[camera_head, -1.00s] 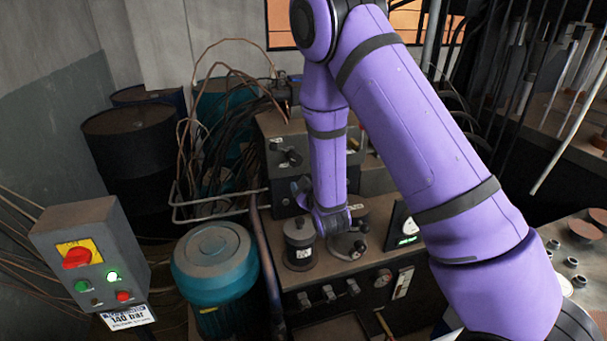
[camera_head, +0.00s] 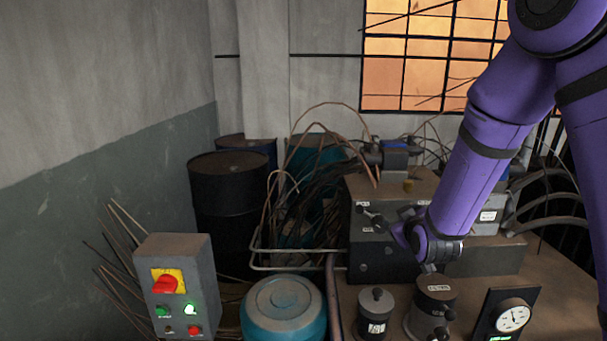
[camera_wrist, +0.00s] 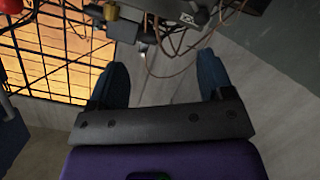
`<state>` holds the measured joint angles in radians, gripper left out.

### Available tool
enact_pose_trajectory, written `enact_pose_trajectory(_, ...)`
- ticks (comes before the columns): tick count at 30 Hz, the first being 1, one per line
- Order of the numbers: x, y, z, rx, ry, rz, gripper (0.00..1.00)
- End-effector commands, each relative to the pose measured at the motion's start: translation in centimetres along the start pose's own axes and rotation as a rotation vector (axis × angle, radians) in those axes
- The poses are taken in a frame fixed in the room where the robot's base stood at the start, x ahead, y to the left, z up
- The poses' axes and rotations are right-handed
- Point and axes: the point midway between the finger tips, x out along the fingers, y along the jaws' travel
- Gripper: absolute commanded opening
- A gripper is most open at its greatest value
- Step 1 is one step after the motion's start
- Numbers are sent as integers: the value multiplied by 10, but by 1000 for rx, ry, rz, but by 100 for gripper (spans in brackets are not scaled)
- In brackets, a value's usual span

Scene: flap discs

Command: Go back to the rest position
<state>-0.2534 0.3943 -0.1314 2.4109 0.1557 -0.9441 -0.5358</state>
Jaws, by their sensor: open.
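My gripper (camera_wrist: 161,80) is open in the wrist view, its two dark blue fingers well apart with nothing between them. Beyond the fingers I see pale wall or floor surface and thin cables. In the head view my purple arm comes down from the upper right, and its wrist end is over the bench, in front of the grey machine block (camera_head: 380,255). The fingers are hard to make out in that view.
A control box (camera_head: 180,250) with a red knob and a lit green button stands at lower left. Canisters (camera_head: 375,312) and a gauge (camera_head: 513,318) line the bench front. A barred window (camera_head: 415,60) is behind.

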Motion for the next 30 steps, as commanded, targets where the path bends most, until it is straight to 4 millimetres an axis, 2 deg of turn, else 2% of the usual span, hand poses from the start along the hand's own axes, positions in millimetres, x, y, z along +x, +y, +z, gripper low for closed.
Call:
enact_pose_trajectory(3,-20,17,-18,70,-53,-38,74)
enact_pose_trajectory(8,-53,34,-34,153,-134,-97,74)
enact_pose_trajectory(14,-102,53,-50,241,-240,-160,74)
enact_pose_trajectory(23,-191,73,-60,347,-411,-230,74)
enact_pose_trajectory(30,-272,82,-56,413,-560,-254,74)
